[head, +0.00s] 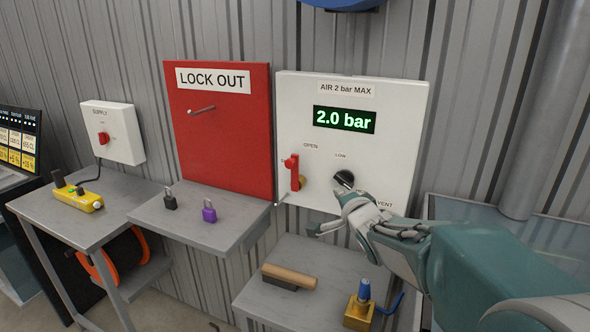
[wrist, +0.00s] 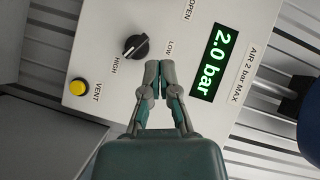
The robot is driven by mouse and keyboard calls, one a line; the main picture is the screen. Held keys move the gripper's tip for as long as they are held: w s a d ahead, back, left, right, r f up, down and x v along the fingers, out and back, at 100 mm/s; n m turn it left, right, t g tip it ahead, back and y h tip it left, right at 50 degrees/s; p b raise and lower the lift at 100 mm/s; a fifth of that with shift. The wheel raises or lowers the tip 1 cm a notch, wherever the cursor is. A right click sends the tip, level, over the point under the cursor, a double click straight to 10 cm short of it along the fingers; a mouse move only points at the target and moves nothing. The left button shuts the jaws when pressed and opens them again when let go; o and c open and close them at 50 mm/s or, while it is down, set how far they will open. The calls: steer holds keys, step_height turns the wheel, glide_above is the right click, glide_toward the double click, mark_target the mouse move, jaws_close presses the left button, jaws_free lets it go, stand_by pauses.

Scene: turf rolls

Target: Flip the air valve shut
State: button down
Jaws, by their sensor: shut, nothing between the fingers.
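The air valve is a red lever (head: 294,173) on a brass body, low on the left side of the white air panel (head: 290,105). The lever stands upright below the OPEN label. The valve is out of the wrist view. My gripper (head: 341,196) is in front of the panel, right of the lever and just below the black knob (head: 345,178). In the wrist view my gripper (wrist: 159,66) has its fingers together and empty, pointing at the panel beside the black knob (wrist: 136,47). The display (wrist: 213,62) reads 2.0 bar. I cannot tell whether the fingers touch the panel.
A yellow button (wrist: 77,88) is by VENT. A red LOCK OUT board (head: 225,135) with a peg is left of the panel. A black padlock (head: 170,201) and purple padlock (head: 209,212) lie on the shelf below. A wooden-handled tool (head: 288,276) and brass fitting (head: 359,310) sit on the lower table.

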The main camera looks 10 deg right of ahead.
steer(key=w+y, duration=0.1)
steer(key=w+m+t, duration=0.1)
steer(key=w+m+y, duration=0.1)
steer(key=shift+w+a+f+y, duration=0.3)
steer(key=shift+w, duration=0.05)
glide_toward(296, 164)
steer(key=w+d, duration=0.2)
steer(key=w, duration=0.3)
steer(key=shift+w+a+f, duration=0.1)
steer(key=shift+w+a, duration=0.2)
steer(key=shift+a, duration=0.3)
steer(key=shift+w+a+f, duration=0.1)
steer(key=shift+w+a, duration=0.2)
steer(key=shift+a, duration=0.3)
steer(key=shift+w+a, duration=0.3)
steer(key=shift+a, duration=0.15)
